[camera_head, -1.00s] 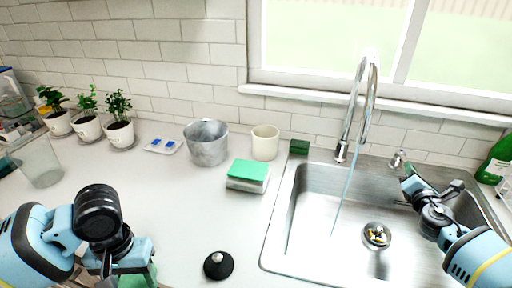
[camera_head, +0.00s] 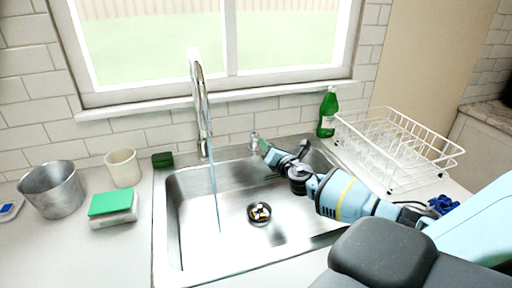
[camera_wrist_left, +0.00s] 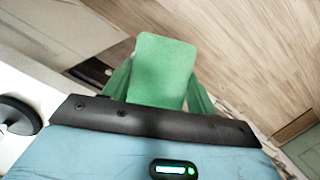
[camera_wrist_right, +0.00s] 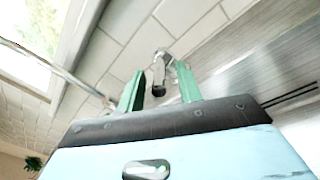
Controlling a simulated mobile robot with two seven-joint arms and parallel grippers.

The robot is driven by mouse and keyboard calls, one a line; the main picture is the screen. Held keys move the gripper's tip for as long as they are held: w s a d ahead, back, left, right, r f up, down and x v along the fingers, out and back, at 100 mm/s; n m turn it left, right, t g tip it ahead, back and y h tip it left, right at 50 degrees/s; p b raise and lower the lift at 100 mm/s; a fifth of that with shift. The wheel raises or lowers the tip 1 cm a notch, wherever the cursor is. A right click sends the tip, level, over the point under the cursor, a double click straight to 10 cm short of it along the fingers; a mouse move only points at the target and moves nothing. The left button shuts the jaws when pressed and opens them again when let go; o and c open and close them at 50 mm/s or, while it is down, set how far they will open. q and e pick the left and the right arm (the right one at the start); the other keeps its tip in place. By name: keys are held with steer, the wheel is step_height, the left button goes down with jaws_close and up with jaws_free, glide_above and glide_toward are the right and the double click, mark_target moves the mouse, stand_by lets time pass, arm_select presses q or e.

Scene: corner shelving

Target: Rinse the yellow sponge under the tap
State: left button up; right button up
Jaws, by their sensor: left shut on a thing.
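My left gripper (camera_wrist_left: 158,85) is shut on a block with a green face (camera_wrist_left: 164,65), which shows only in the left wrist view. No yellow shows on it from this side. The tap (camera_head: 200,110) stands behind the steel sink (camera_head: 172,222), and a thin stream of water (camera_head: 213,175) falls from it into the basin. My right gripper (camera_head: 266,149) is at the small tap lever (camera_head: 254,138) at the sink's back edge. In the right wrist view its fingers (camera_wrist_right: 158,92) are apart, with the lever (camera_wrist_right: 158,72) between or just beyond them; contact is unclear.
A green-topped block (camera_head: 111,204), a cream cup (camera_head: 123,168) and a metal pot (camera_head: 53,190) stand left of the sink. A small dark green block (camera_head: 162,160) sits at its back left corner. A green bottle (camera_head: 327,113) and white dish rack (camera_head: 398,150) are at right.

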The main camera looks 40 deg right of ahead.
steer(key=v, duration=1.2)
steer(key=shift+p, duration=0.3)
stand_by(0.7)
